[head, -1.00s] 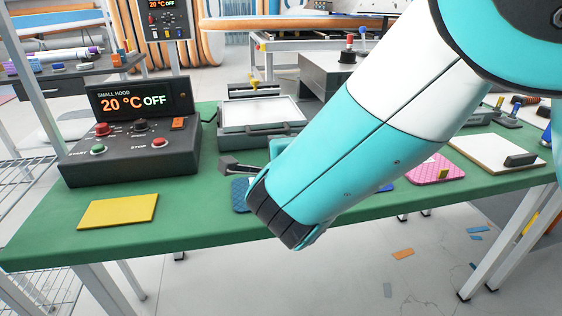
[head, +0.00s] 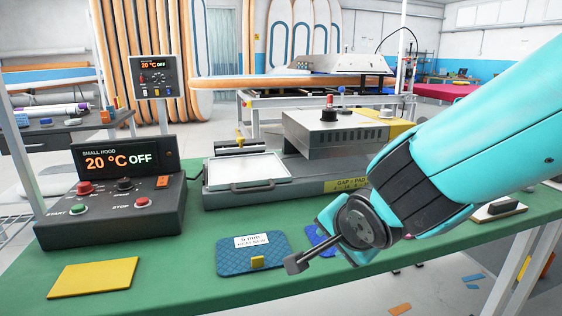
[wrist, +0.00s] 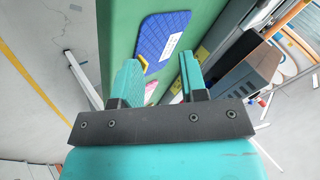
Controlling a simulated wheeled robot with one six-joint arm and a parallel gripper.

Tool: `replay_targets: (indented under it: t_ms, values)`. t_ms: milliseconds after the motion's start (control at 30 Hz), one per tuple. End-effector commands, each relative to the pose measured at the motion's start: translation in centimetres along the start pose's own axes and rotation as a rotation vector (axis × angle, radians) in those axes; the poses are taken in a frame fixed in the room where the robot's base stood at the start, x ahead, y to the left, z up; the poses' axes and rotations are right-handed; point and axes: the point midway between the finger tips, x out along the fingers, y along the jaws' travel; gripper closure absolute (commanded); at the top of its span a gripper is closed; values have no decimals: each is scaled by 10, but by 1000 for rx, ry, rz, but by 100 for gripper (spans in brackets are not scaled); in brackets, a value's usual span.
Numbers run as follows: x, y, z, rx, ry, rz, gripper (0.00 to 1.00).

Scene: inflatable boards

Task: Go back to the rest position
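My gripper (wrist: 159,66) is open in the wrist view, its two teal fingers apart with nothing held between them. In the head view my arm reaches in from the right and its end hangs over the front of the green table (head: 205,285); I cannot make out the fingers there. In the wrist view, a blue pad (wrist: 163,38) with a white label and a yellow tab lies on the table beyond the fingertips. A pink patch (wrist: 152,88) shows partly between the fingers.
A control box (head: 110,215) reading 20 °C OFF stands at the left, with a yellow sheet (head: 95,278) in front. A labelled blue pad (head: 252,255) lies near my arm's end. Behind are a press with a pale tray (head: 248,170) and a grey block (head: 335,135).

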Motion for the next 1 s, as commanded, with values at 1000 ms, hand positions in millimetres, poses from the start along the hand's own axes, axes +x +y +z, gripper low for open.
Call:
replay_targets:
  t_ms: [1000]
  values:
    - [-267,47,8,-1239,-795,-154,61]
